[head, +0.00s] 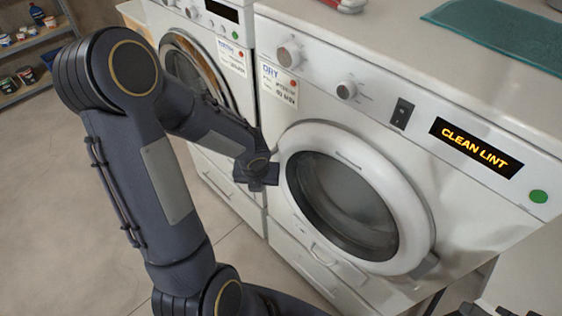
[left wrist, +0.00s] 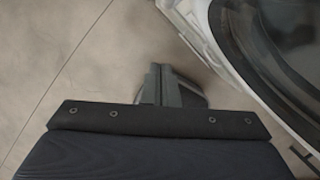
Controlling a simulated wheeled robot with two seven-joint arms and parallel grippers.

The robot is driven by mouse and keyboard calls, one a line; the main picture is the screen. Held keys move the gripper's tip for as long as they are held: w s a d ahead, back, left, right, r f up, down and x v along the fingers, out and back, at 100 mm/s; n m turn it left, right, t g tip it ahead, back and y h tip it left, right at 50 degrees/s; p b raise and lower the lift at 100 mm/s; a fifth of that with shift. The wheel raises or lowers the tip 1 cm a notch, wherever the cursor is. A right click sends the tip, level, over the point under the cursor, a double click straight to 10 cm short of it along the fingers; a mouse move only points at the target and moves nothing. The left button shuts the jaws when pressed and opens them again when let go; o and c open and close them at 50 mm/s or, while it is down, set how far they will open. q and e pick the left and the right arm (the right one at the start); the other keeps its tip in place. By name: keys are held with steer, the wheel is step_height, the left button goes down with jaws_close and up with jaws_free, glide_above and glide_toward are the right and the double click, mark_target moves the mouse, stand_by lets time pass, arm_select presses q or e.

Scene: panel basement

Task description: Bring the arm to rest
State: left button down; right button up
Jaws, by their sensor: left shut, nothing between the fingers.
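My left arm (head: 150,170) comes in from the left in the head view and reaches toward the machines. Its gripper (head: 258,184) is beside the left edge of the dryer's round door, in front of the gap between the two machines. In the left wrist view the fingers (left wrist: 160,84) are together and empty, with the floor below them. I cannot tell from the head view whether the gripper touches the dryer (head: 330,130). A small dark part at the lower right corner of the head view may be my right arm; its gripper does not show.
The dryer's round door (head: 350,200) looks closed; its display (head: 475,147) reads "CLEAN LINT". A second machine (head: 200,75) stands to its left. A teal mat (head: 505,32) lies on top. Shelves (head: 35,45) with cans are at the far left. The floor (head: 60,220) at left is clear.

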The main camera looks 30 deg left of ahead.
arm_select(q)
steer(key=shift+r, duration=0.1)
steer(key=s+d+r+n+t+h, duration=0.1)
steer(key=s+d+r+n, duration=0.2)
steer(key=n, duration=0.8)
steer(key=s+d+r+n+t+h+b, duration=0.1)
steer(key=s+d+r+n+h, duration=0.1)
steer(key=s+r+n, duration=0.4)
steer(key=s+d+r+n+t+h, duration=0.1)
steer(key=s+d+r+n, duration=0.3)
steer(key=n, duration=1.1)
step_height(320, 180, up, 3)
steer(key=shift+s+d+f+n+h, duration=0.1)
steer(key=shift+s+d+n+h, duration=0.3)
steer(key=shift+s, duration=0.35)
